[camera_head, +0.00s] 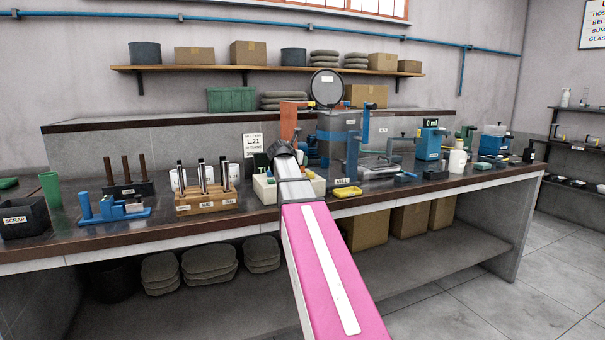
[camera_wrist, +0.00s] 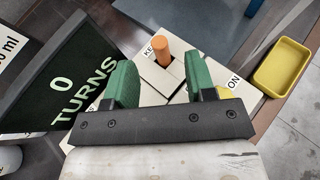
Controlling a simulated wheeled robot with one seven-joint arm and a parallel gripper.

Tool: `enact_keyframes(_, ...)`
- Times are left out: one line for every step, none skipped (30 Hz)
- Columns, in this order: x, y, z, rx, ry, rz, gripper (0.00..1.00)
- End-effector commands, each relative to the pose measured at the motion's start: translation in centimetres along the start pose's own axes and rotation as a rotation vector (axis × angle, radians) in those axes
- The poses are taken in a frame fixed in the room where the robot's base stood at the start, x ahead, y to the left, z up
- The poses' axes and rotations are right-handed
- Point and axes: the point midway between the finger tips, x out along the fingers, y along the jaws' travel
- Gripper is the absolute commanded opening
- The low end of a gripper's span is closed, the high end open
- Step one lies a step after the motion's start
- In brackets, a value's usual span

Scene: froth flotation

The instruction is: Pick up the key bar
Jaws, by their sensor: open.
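In the wrist view an orange round-ended bar (camera_wrist: 163,57), which I take to be the key bar, stands up from a cream block (camera_wrist: 146,74). A label beginning "KE" is partly visible beside it. My gripper (camera_wrist: 160,75) has its two green fingers spread apart, with the bar in the picture between them and slightly beyond. I see no contact, and the height gap is hard to judge. In the head view my wrist hides the bar and the fingers, and the cream block (camera_head: 318,186) shows at both sides of my arm.
A black display reading "0 TURNS" (camera_wrist: 75,85) stands close to the left finger. A yellow tray (camera_wrist: 283,68) lies at right; it also shows in the head view (camera_head: 347,192). A wooden rack (camera_head: 207,202) with several upright pieces stands left. A clear tank (camera_head: 338,130) stands behind.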

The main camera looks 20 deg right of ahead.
Motion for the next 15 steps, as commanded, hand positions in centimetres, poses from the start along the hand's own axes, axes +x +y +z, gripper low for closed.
enact_keyframes(0.5, 0.1, 0.1, 0.0, 0.0, 0.0, 0.5)
enact_keyframes(0.9, 0.1, 0.1, 0.0, 0.0, 0.0, 0.5)
enact_keyframes(1.4, 0.2, 0.1, 0.0, 0.001, 0.0, 0.5)
enact_keyframes(1.8, 0.2, 0.2, 0.0, 0.001, 0.0, 0.5)
enact_keyframes(2.3, 0.2, 0.2, 0.0, 0.001, -0.001, 0.5)
enact_keyframes(2.9, 0.2, 0.3, 0.0, 0.001, -0.001, 0.5)
enact_keyframes(3.3, 0.2, 0.3, 0.0, 0.001, -0.001, 0.5)
enact_keyframes(3.7, 0.2, 0.3, 0.0, 0.001, -0.001, 0.5)
enact_keyframes(4.2, 0.2, 0.3, 0.0, 0.0, -0.001, 0.5)
enact_keyframes(4.5, 0.2, 0.3, 0.0, 0.0, -0.001, 0.5)
enact_keyframes(4.7, 0.1, 0.2, 0.0, 0.0, 0.0, 0.5)
enact_keyframes(4.8, 0.1, 0.2, 0.0, 0.0, 0.0, 0.5)
enact_keyframes(4.8, 0.1, 0.2, 0.0, 0.0, 0.0, 0.5)
enact_keyframes(4.8, 0.1, 0.2, 0.0, 0.0, 0.0, 0.5)
enact_keyframes(4.8, 0.1, 0.2, 0.0, 0.0, 0.0, 0.5)
